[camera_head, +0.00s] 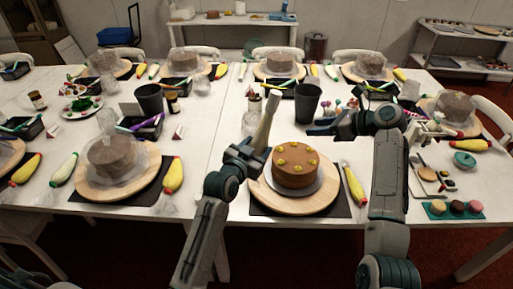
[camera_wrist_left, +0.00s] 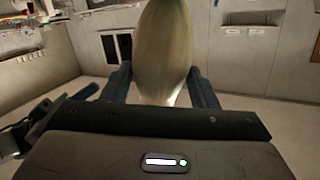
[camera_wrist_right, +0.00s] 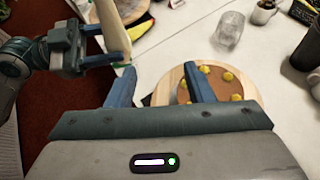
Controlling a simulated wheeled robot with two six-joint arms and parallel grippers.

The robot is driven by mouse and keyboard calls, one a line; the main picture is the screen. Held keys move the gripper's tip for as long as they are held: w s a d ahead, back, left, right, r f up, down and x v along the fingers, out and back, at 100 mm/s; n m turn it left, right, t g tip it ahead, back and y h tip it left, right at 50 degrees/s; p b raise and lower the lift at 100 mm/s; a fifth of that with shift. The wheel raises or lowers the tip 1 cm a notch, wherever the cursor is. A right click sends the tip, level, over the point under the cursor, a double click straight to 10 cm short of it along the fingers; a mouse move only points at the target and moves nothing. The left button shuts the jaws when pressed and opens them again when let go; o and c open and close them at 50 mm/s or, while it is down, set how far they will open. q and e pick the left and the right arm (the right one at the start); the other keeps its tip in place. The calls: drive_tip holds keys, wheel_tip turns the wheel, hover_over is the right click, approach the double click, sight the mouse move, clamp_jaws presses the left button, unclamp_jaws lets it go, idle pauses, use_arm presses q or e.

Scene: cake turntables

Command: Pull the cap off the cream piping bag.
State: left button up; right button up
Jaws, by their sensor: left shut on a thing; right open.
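My left gripper (camera_head: 245,158) is shut on the cream piping bag (camera_head: 264,122), holding it raised and tilted beside the chocolate cake. The pale bag (camera_wrist_left: 165,45) fills the space between the fingers in the left wrist view. In the right wrist view the bag (camera_wrist_right: 101,38) hangs from the left gripper at upper left. A small green patch, apparently the cap (camera_wrist_right: 119,65), shows at its lower end, close to one finger of my right gripper (camera_wrist_right: 157,83). My right gripper is open, with nothing held between its fingers. The cap cannot be made out in the head view.
The chocolate cake (camera_head: 296,166) with yellow dots stands on a round wooden turntable (camera_head: 268,199). A yellow piping bag (camera_head: 354,186) lies to its right. A black cup (camera_head: 307,103) and a clear jar (camera_head: 251,121) stand behind. Macarons on a teal tray (camera_head: 435,213) sit far right.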

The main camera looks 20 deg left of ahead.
drive_tip(key=g+y, duration=0.1)
drive_tip(key=g, duration=0.1)
approach(279, 98)
drive_tip(key=f, duration=0.1)
drive_tip(key=shift+n, duration=0.3)
drive_tip(key=shift+w+r+x, duration=0.1)
drive_tip(key=shift+w+x, duration=0.05)
drive_tip(key=shift+x, duration=2.3)
drive_tip(key=shift+w+r+x, duration=0.1)
drive_tip(key=shift+x, duration=2.35)
drive_tip(key=shift+a, duration=0.1)
drive_tip(key=c, duration=0.9)
drive_tip(key=shift+w+d+r, duration=0.15)
drive_tip(key=shift+d+r, duration=0.05)
drive_tip(key=shift+r, duration=0.75)
drive_tip(key=shift+w+d+r, duration=0.15)
drive_tip(key=shift+d+r, duration=0.05)
drive_tip(key=shift+r, duration=0.7)
drive_tip(key=shift+w+d+r, duration=0.15)
drive_tip(key=shift+d+r, duration=0.05)
drive_tip(key=shift+r, duration=0.75)
drive_tip(key=shift+c, duration=0.2)
drive_tip(key=shift+f, duration=0.1)
